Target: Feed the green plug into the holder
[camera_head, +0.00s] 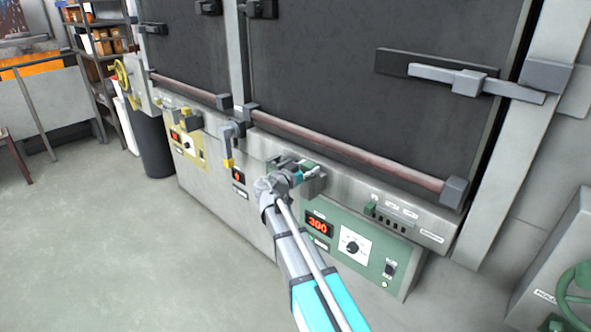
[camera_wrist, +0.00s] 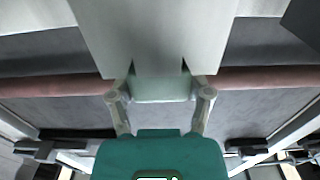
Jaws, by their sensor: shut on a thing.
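The green plug (camera_wrist: 160,88) shows pale green between my gripper's two fingers in the wrist view. In the head view a small green part of it (camera_head: 309,164) shows just beyond my gripper (camera_head: 291,178), which is shut on it. A grey block (camera_wrist: 155,35), which looks like the holder, lies straight ahead of the plug. The plug's far end meets the block's near edge, between two dark notches; how deep it sits is hidden. In the head view the grey holder (camera_head: 317,184) juts from the furnace front beside my gripper.
A green panel (camera_head: 352,245) with a red 300 display and a dial is below right. A small green part (camera_head: 371,208) sits on the ledge to the right. A yellow panel (camera_head: 187,142) and a yellow-tipped lever (camera_head: 228,150) are left.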

